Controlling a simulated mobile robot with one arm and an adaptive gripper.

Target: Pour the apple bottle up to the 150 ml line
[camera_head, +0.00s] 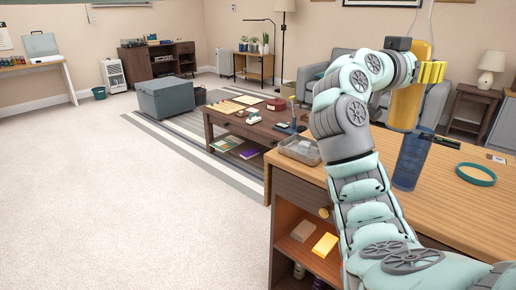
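An amber-yellow bottle (405,108), which I take to be the apple bottle, stands near upright, slightly tilted, at the upper right. My gripper (431,72), with yellow ridged finger pads, appears shut around its upper part; my arm partly hides the grip. A translucent blue vessel (410,165) stands on the wooden counter (455,207) directly below the bottle in the picture. The bottle's lower end overlaps the vessel's top; I cannot tell whether they touch. No 150 ml line, label or liquid level is readable.
A teal ring (476,175) lies right on the counter, with a dark flat item (447,142) behind it. A clear tray (300,149) sits at the counter's left end. A low table (250,128) with games stands beyond. The counter's front right is clear.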

